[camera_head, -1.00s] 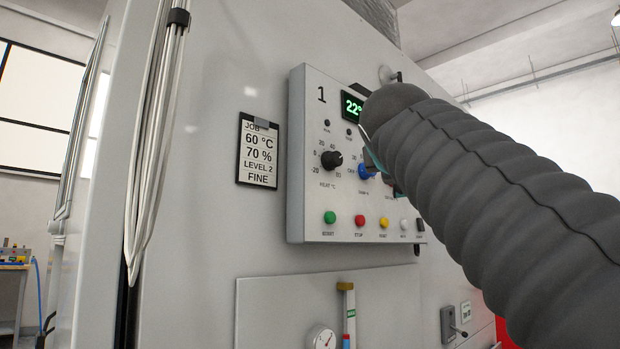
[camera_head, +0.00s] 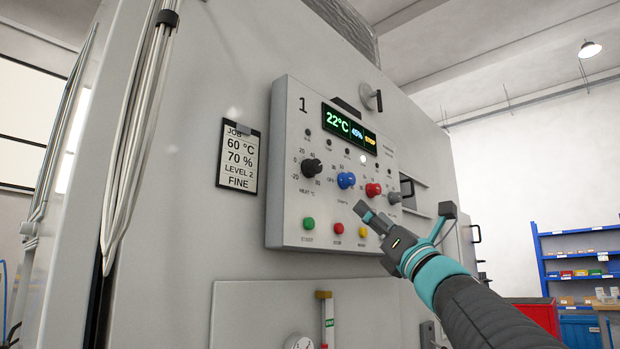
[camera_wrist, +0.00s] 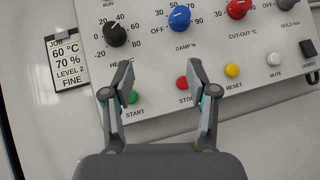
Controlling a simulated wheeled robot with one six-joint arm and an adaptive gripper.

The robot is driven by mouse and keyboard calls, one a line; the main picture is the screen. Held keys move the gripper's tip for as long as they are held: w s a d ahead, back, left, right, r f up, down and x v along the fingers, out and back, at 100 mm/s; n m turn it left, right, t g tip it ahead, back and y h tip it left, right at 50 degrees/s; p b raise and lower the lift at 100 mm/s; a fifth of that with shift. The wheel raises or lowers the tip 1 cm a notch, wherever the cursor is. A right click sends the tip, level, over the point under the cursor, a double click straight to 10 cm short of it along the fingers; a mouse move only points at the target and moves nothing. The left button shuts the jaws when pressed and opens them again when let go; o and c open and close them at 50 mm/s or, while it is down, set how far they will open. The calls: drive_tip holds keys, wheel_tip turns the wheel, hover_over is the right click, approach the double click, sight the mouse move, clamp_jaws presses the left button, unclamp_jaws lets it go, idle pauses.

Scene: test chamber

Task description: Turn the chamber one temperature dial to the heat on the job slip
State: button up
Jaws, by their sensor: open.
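The black heat dial (camera_head: 312,168) is on the control panel marked 1, left of the other knobs. The job slip (camera_head: 239,158) left of the panel reads 60 °C, 70 %, LEVEL 2, FINE. The display (camera_head: 349,127) shows 22°C, 45% and STOP. My gripper (camera_head: 372,215) is open and empty, below and right of the dial, apart from it. In the wrist view its fingers (camera_wrist: 160,75) stand apart below the knobs.
Blue (camera_head: 346,180), red (camera_head: 373,190) and grey (camera_head: 395,198) knobs sit right of the dial. Green (camera_head: 309,223), red (camera_head: 337,228) and yellow (camera_head: 362,232) buttons line the panel's lower edge, close to my fingers. Hanging cables (camera_head: 140,110) run down at left.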

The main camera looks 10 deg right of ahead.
sight(318, 169)
drive_tip(key=s+a+r+n+g+y, duration=0.1)
drive_tip(key=s+a+n+g+y, duration=0.25)
drive_tip(key=n+y, duration=0.35)
drive_tip(key=shift+t, duration=0.25)
drive_tip(key=p+x, duration=0.5)
drive_tip(key=x, duration=0.9)
drive_tip(key=shift+w+a+f, duration=0.1)
drive_tip(key=shift+w+f, duration=0.05)
drive_tip(key=shift+w, duration=0.05)
drive_tip(key=c, duration=1)
drive_tip(key=shift+o, duration=0.2)
